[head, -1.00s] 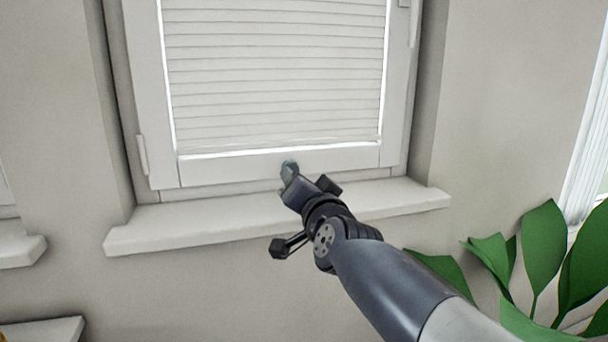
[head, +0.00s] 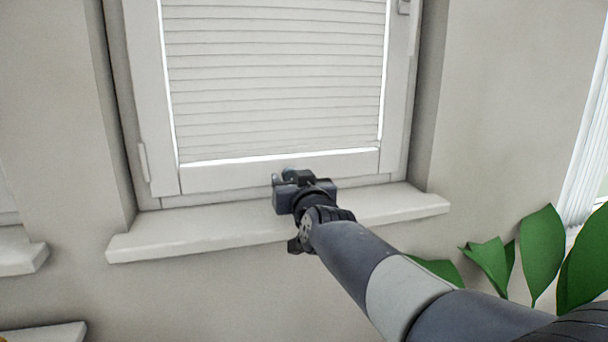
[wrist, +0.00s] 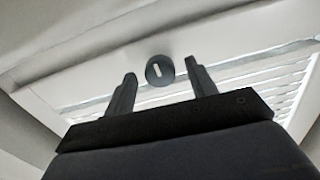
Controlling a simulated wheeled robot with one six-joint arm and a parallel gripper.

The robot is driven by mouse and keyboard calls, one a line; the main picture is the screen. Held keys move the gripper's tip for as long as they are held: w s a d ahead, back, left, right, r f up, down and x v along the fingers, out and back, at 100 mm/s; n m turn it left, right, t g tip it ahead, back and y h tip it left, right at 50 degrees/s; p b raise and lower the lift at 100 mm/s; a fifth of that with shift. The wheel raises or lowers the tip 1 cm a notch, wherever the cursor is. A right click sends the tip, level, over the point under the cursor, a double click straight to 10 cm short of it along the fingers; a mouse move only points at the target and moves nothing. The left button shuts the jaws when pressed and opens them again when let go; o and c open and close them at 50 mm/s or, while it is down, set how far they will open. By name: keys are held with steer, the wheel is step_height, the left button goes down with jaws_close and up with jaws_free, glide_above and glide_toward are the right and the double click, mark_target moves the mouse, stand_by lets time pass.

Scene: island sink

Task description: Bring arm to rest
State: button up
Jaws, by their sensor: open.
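My gripper (head: 288,178) is in front of the lower window frame, just above the sill, at the centre of the head view. In the wrist view my gripper (wrist: 160,72) has its two dark fingers spread apart with nothing clasped between them. A small round dark grey thing with a pale slot (wrist: 159,70) shows between the fingertips in the picture. In the head view a small bluish-grey thing (head: 289,171) shows just behind the gripper, mostly hidden. I cannot tell how far it is from the fingers.
The white window sill (head: 180,232) runs below the gripper. A closed pleated blind (head: 275,80) fills the window. A plant with large green leaves (head: 540,250) stands at the lower right, near my arm.

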steer(key=n+p, duration=0.3)
steer(key=n, duration=0.3)
steer(key=shift+r+n, duration=0.15)
steer(key=shift+n, duration=0.25)
steer(key=n+p, duration=0.2)
steer(key=n, duration=0.2)
steer(key=shift+n+p, duration=0.85)
steer(key=shift+n, duration=0.35)
